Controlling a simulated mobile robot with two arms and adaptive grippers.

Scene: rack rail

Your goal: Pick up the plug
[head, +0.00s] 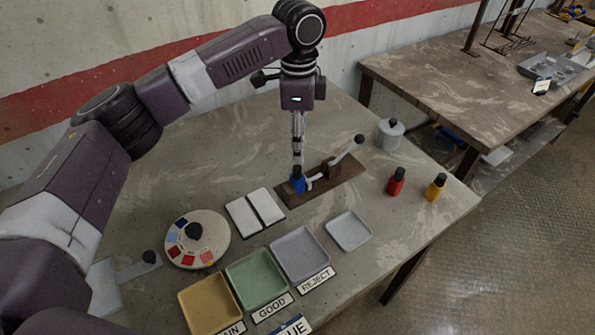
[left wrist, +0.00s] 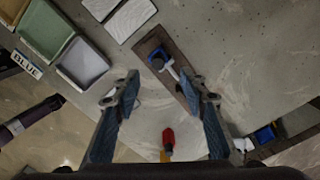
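A blue plug (head: 298,184) with a black top stands upright in a clamp fixture on a brown board (head: 345,178). It also shows in the left wrist view (left wrist: 157,62). A red plug (head: 396,182) and a yellow plug (head: 435,188) stand on the table to the right. My left gripper (head: 298,158) points down above the blue plug. In the left wrist view its fingers (left wrist: 158,78) are spread and empty, with the blue plug in line with the gap between the tips. I cannot tell whether the tips reach beside its top. My right gripper is not in view.
The fixture's lever (head: 347,152) with a black knob rises right of the gripper. Two white pads (head: 243,216), a round colour dial (head: 180,252) and several trays (head: 302,253) lie nearer. A grey lidded jar (head: 389,138) stands behind the plugs. The table's right front is clear.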

